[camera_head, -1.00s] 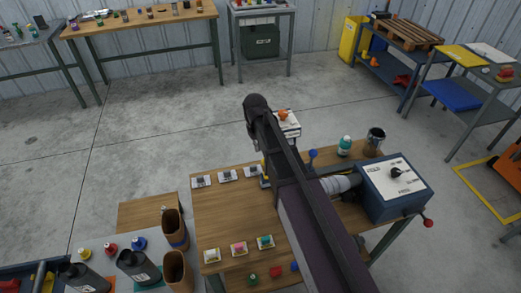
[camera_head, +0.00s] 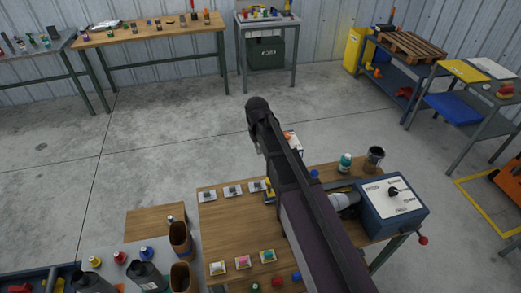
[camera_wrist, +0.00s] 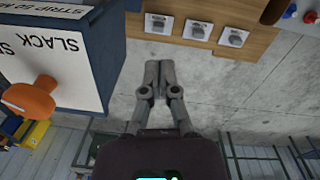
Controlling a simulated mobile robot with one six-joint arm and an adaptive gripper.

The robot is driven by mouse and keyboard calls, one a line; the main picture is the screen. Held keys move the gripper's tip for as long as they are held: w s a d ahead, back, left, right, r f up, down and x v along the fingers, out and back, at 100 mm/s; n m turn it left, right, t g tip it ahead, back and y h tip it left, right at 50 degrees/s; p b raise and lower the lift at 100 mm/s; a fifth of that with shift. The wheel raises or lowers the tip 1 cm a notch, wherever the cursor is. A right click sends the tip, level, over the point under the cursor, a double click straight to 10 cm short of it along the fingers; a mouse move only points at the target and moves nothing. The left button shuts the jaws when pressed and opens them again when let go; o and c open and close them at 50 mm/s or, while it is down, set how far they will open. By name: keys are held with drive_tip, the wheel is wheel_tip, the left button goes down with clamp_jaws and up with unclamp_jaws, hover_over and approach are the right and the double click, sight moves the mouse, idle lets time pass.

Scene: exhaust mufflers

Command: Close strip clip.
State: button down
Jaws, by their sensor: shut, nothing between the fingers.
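My gripper (camera_wrist: 158,75) is shut and empty in the wrist view, its two fingers together over bare grey floor just off the table edge. A box (camera_wrist: 60,50) with a white face lettered SLACK and STRIP carries an orange knob (camera_wrist: 30,97), left of the fingers. In the head view a white box (camera_head: 297,150) with an orange part is mostly hidden behind my arm. I cannot make out which part is the strip clip. My gripper is hidden in the head view.
The wooden table (camera_head: 225,228) holds small grey pieces on white plates (camera_head: 233,190), coloured pieces (camera_head: 243,262) and a blue machine (camera_head: 385,222) with a white panel. A teal-white bottle (camera_head: 345,162) and a dark can (camera_head: 375,158) stand at its back edge.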

drive_tip(key=shift+r+p, duration=0.8)
drive_tip(key=shift+r, duration=0.3)
